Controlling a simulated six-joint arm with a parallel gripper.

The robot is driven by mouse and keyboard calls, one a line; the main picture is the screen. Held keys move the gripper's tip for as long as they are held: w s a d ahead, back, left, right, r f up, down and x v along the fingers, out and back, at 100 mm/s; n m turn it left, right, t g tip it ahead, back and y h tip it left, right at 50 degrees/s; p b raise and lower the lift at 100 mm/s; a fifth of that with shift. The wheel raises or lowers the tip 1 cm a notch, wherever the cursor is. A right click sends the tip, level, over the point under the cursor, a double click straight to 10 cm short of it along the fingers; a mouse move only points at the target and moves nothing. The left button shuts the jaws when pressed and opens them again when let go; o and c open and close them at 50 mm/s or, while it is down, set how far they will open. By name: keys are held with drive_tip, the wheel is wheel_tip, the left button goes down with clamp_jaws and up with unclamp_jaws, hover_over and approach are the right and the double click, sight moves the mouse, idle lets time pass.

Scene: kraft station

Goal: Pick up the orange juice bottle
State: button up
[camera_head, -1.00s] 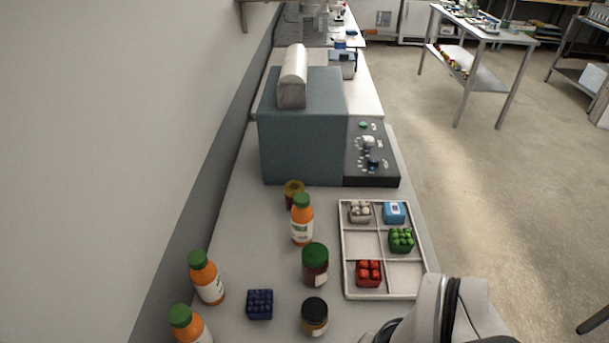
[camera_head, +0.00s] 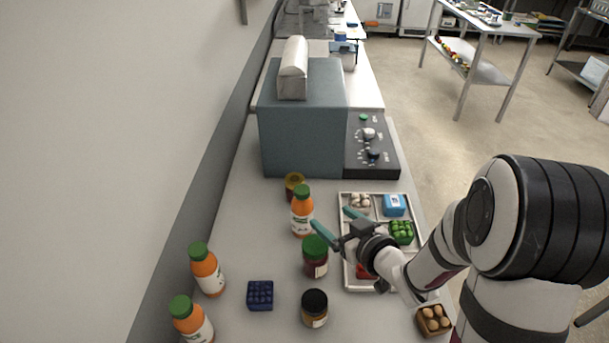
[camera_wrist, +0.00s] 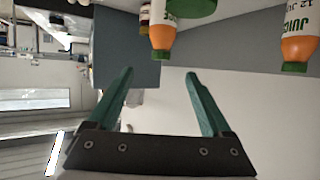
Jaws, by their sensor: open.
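An orange juice bottle (camera_head: 302,215) with a green cap stands upright on the counter in the head view. Two more juice bottles, a second one (camera_head: 208,272) and a third one (camera_head: 192,320), stand at the lower left, the third cut by the frame edge. My gripper (camera_head: 334,220) is open and empty, to the right of the first bottle, fingers pointing toward it and apart from it. In the wrist view the picture is upside down; one juice bottle (camera_wrist: 162,38) shows beyond my open fingers and another juice bottle (camera_wrist: 299,45) is at the right.
A jar with a green lid (camera_head: 315,257) stands close to the bottle and my gripper. A yellow-brown jar (camera_head: 294,186) is behind the bottle. A divided tray (camera_head: 344,272) lies under my arm. A blue berry box (camera_head: 260,295) and dark-lidded jar (camera_head: 314,308) are nearer.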

sight(306, 197)
drive_tip(key=x, duration=1.5)
drive_tip(key=shift+w+a+r, duration=0.1)
drive_tip(key=shift+w+a, duration=0.1)
drive_tip(key=shift+a, duration=0.15)
clamp_jaws()
